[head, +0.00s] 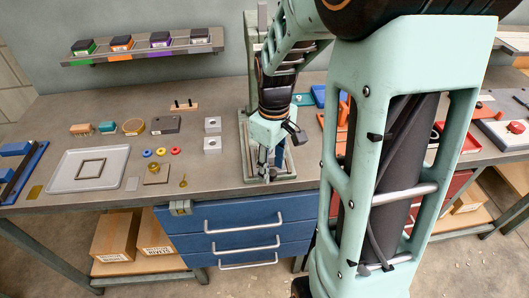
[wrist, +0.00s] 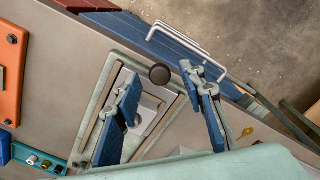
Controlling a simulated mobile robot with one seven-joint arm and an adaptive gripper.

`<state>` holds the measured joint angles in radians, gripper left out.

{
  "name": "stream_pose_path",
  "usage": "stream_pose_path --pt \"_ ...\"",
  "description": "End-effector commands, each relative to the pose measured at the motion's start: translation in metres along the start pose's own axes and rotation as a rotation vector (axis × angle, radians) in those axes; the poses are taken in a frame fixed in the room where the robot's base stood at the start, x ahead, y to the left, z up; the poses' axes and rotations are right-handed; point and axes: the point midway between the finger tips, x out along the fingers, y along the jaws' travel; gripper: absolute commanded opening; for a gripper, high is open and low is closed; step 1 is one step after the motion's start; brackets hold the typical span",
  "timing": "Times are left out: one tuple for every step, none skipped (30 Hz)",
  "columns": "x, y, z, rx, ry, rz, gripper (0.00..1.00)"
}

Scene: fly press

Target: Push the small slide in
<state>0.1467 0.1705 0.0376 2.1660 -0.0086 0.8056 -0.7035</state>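In the wrist view a pale grey slide plate (wrist: 150,112) with a round dark knob (wrist: 160,74) at its front end lies in the green press base (wrist: 100,82). I take this plate to be the small slide; how far in it sits is unclear. My gripper (wrist: 164,116) is open above it, with one blue-padded finger on each side and nothing between them. The knob appears between the finger ends, and contact cannot be made out. In the head view my gripper (head: 269,168) is low over the front of the press base (head: 243,150), and my wrist hides the slide.
Left on the bench (head: 60,110) are a grey tray (head: 118,160), two light blocks (head: 212,145), coloured rings (head: 161,152) and a brass pin (head: 183,181). Blue drawers (head: 235,215) with bar handles are below the front edge. A shelf (head: 145,47) hangs behind. My arm hides much at right.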

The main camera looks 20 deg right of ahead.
Motion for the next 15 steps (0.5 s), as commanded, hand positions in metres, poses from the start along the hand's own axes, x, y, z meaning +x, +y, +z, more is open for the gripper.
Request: stream_pose_path --pt "0.004 -0.0003 0.0003 0.0 -0.001 -0.001 0.37" --pt "0.0056 -0.0002 0.0002 0.0 -0.001 -0.001 0.37" --pt "0.0072 -0.0001 0.0001 0.0 -0.001 0.0 0.37" --pt "0.008 -0.0001 0.0 0.0 0.0 0.0 0.37" --pt "0.0085 0.0 -0.0001 0.0 0.0 0.0 0.37" --pt "0.0088 0.0 -0.0001 0.0 0.0 0.0 0.37" --pt "0.0089 0.0 -0.0001 0.0 0.0 0.001 0.37" --pt "0.0088 0.0 -0.0001 0.0 0.0 0.001 0.37" --pt "0.0087 0.0 -0.0001 0.0 0.0 0.001 0.37" --pt "0.0087 0.0001 -0.0001 0.0 0.0 0.001 0.37" --pt "0.0087 0.0 -0.0001 0.0 0.0 0.001 0.37" --pt "0.0086 0.0 -0.0001 0.0 0.0 0.001 0.36" --pt "0.0085 0.0 -0.0001 0.0 0.0 0.001 0.33" --pt "0.0085 0.0001 -0.0001 0.0 0.0 0.001 0.29" --pt "0.0085 0.0001 -0.0001 0.0 0.0 0.001 0.25"
